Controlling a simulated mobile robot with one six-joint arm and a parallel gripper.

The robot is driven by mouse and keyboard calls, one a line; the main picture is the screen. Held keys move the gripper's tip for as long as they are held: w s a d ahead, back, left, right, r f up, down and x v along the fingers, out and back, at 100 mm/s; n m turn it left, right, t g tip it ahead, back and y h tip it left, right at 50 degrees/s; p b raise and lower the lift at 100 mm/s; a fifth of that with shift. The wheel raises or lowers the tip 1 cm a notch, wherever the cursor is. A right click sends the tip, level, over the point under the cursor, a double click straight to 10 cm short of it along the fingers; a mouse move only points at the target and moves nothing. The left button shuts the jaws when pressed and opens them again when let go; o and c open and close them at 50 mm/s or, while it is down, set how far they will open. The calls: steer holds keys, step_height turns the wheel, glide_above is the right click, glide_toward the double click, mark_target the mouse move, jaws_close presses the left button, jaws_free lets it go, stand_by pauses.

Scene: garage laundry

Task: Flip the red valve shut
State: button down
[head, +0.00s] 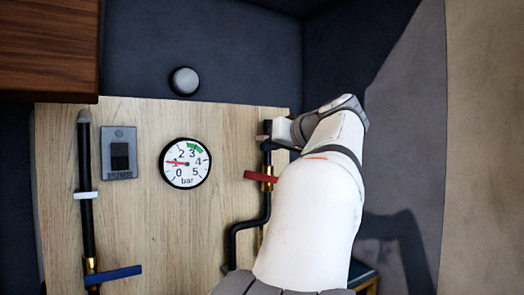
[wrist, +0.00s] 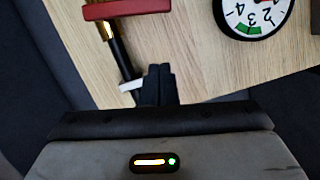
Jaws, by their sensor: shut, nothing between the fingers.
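The red valve handle (head: 261,177) sits on a brass valve body (head: 268,171) in the right black pipe of the wooden panel. The handle points left, across the pipe, with a slight tilt. In the wrist view the red handle (wrist: 126,9) shows at the top edge, partly cut off, with the brass (wrist: 106,29) beside it. My gripper (wrist: 158,72) is shut and empty. It is close to the pipe, above the handle in the head view, and apart from the handle. In the head view my arm largely hides the fingers.
A round gauge (head: 185,163) is left of the valve, its needle near 1. A blue handle (head: 113,274) sits on the left pipe (head: 86,160). A white clip (wrist: 132,85) on the right pipe is beside my fingers. A dark wall is to the right.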

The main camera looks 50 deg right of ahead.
steer(key=v, duration=0.6)
steer(key=shift+s+a, duration=0.2)
steer(key=shift+s, duration=0.05)
stand_by(0.3)
